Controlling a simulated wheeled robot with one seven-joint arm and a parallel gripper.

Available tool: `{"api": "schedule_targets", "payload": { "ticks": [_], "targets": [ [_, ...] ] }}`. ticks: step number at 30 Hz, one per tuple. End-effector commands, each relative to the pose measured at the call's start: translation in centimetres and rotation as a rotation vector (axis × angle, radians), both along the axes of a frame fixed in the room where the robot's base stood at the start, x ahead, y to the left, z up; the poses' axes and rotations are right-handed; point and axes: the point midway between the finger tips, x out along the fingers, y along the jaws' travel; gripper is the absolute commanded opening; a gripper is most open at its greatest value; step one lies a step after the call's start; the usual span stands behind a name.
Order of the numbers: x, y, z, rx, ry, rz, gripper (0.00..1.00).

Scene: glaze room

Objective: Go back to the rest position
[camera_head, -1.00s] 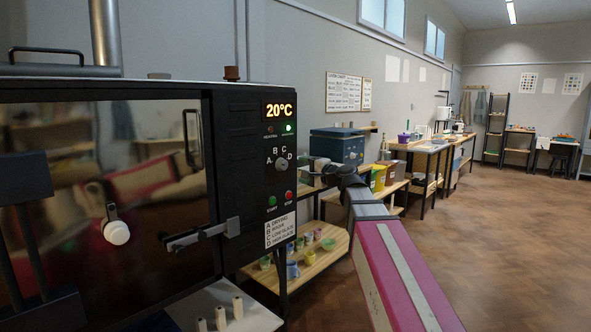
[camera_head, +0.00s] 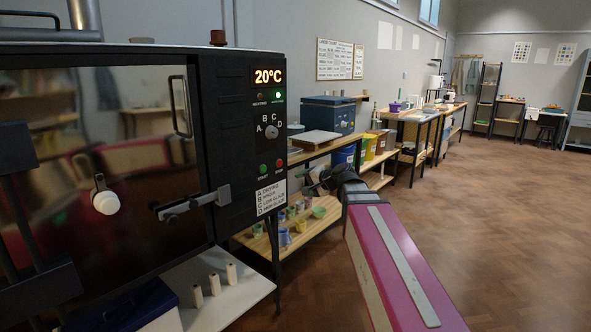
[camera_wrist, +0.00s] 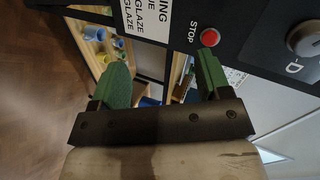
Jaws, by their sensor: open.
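My gripper (camera_head: 314,186) is at the end of my magenta arm, just right of the kiln's control panel in the head view. In the wrist view its two green fingers (camera_wrist: 164,76) are spread apart, with nothing between them. The red stop button (camera_wrist: 210,37) and the dial (camera_wrist: 304,36) of the kiln panel show beyond the fingers there. No contact with the panel can be made out.
The black kiln (camera_head: 235,140) fills the left, its door shut and its display at 20°C. A white ledge (camera_head: 245,290) with small posts is below. A wooden shelf (camera_head: 290,240) with small cups stands behind my gripper. The wooden floor (camera_head: 510,220) at right is clear.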

Motion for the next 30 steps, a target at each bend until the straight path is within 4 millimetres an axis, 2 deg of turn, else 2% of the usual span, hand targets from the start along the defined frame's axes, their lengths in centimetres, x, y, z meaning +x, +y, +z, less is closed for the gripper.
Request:
{"api": "schedule_targets", "payload": {
  "ticks": [1, 9, 15, 18, 21, 24, 30],
  "targets": [
    [-0.8, -0.6, -2.9, -0.068, 0.029, 0.013, 0.70],
    [-5.2, -4.6, -15.9, -0.430, 0.172, 0.114, 0.70],
    [-9.9, -8.4, -24.1, -0.681, 0.298, 0.217, 0.70],
    [-12.5, -10.4, -27.6, -0.800, 0.366, 0.276, 0.70],
    [-14.9, -12.3, -30.3, -0.902, 0.427, 0.333, 0.70],
    [-16.7, -13.8, -32.1, -0.980, 0.474, 0.378, 0.70],
    [-18.4, -15.2, -33.6, -1.052, 0.520, 0.422, 0.70]
  ]
}}
